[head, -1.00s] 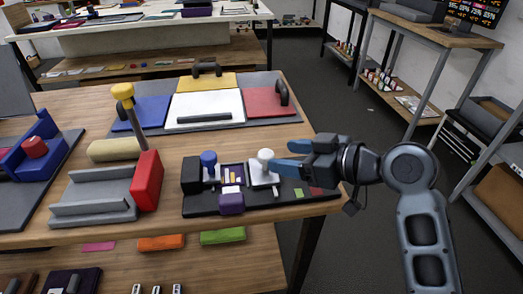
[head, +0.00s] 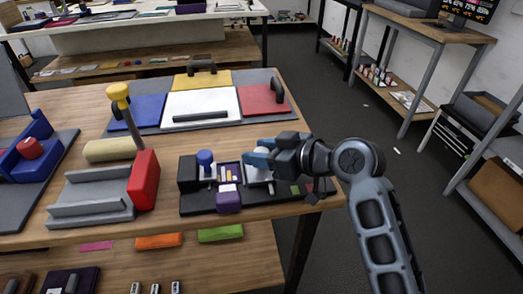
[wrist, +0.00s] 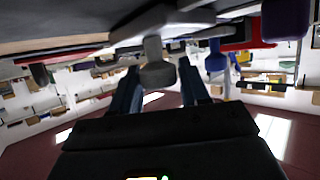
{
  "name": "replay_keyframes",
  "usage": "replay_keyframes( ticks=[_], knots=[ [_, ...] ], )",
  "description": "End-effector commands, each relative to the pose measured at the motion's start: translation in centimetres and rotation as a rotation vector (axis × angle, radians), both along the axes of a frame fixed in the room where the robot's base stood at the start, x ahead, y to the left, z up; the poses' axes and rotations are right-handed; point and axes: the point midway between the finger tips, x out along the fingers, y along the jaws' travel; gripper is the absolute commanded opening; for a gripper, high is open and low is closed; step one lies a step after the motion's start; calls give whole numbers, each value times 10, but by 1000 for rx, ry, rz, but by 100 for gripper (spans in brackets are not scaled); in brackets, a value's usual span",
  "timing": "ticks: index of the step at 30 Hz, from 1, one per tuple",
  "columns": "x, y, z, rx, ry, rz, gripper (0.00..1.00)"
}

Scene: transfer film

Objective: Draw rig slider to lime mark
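The rig (head: 215,204) is a dark base near the table's front right edge. Its slider (head: 257,176) is a pale block with a light knob, mostly covered by my fingers in the head view. The lime mark (head: 295,190) is a small green patch on the base, right of the slider. My gripper (head: 257,153) reaches in from the right at knob height. In the wrist view, which looks upside down, the grey knob (wrist: 155,70) is between my two open fingers, with visible gaps on both sides.
A blue knob (head: 205,158) and a purple tray (head: 229,199) are left of the slider. A red block (head: 145,178) stands further left. A coloured panel (head: 201,105) lies behind.

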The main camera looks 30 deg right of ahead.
Motion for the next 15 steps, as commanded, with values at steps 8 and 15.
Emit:
replay_keyframes(
  ticks=[8, 15],
  knots=[
    [0, 0, 0, 0, 0, 0, 18],
    [0, 0, 0, 0, 0, 1, 0]
  ],
)
